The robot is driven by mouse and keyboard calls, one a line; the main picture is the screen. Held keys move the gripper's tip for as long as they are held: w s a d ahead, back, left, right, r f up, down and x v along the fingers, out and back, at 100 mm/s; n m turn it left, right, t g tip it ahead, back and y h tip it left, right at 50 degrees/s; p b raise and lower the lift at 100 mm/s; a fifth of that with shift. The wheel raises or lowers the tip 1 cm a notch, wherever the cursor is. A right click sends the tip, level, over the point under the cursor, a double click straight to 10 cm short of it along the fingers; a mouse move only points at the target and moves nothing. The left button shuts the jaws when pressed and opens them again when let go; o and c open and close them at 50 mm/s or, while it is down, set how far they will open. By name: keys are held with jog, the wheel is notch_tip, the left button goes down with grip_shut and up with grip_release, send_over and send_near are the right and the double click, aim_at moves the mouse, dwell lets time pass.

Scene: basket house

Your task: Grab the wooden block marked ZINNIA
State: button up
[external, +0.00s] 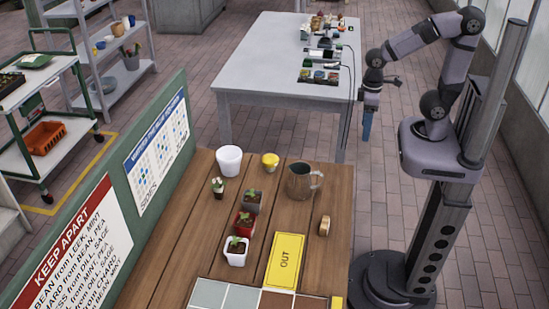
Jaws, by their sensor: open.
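A small tan wooden piece (325,226) stands near the right edge of the wooden table, below the metal mug. It may be the ZINNIA block, but no lettering on it can be read at this size. My gripper (367,132) hangs pointing down, beyond the far right corner of the wooden table and in front of the grey table. It is open, and I see nothing held in it. It is well apart from the wooden piece.
The wooden table (190,238) holds a metal mug (301,183), a white pot (229,161), a yellow cup (270,162), several small potted plants and a yellow OUT mat (285,262). A green board (150,170) borders its left side. The grey table (262,60) holds equipment.

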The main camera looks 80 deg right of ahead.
jog(key=w+a+n+t+y+b, duration=0.1)
jog(key=w+a+t+y, duration=0.1)
jog(key=w+a, duration=0.5)
jog(key=w+a+f+t+y+b, duration=0.1)
jog(key=w+a+t, duration=0.2)
jog(key=a, duration=0.8)
jog(key=w+a+n+t+y+b, duration=0.1)
jog(key=w+a+t+y+b, duration=0.1)
jog(key=w+a, duration=0.45)
jog(key=m+t+h+b, duration=0.1)
jog(key=t+h+b, duration=0.15)
jog(key=t, duration=0.45)
send_over(328, 224)
jog(key=w+a, duration=0.2)
jog(key=s+d+t+h+b, duration=0.2)
jog(key=s+t, duration=0.1)
jog(key=s, duration=0.5)
jog(key=shift+m+h, duration=0.25)
jog(key=shift+m, duration=0.25)
jog(key=f, duration=1.3)
jog(key=shift+s+d+f, duration=0.15)
jog(key=shift+d+f, duration=0.1)
jog(key=shift+d, duration=0.1)
jog(key=shift+w+f+p, duration=0.2)
jog(key=shift+w+p, duration=0.45)
jog(key=shift+w, duration=1.2)
jog(key=shift+w+f+p, duration=0.15)
jog(key=shift+w+p, duration=0.5)
jog(key=shift+w, duration=1.2)
jog(key=c, duration=1.1)
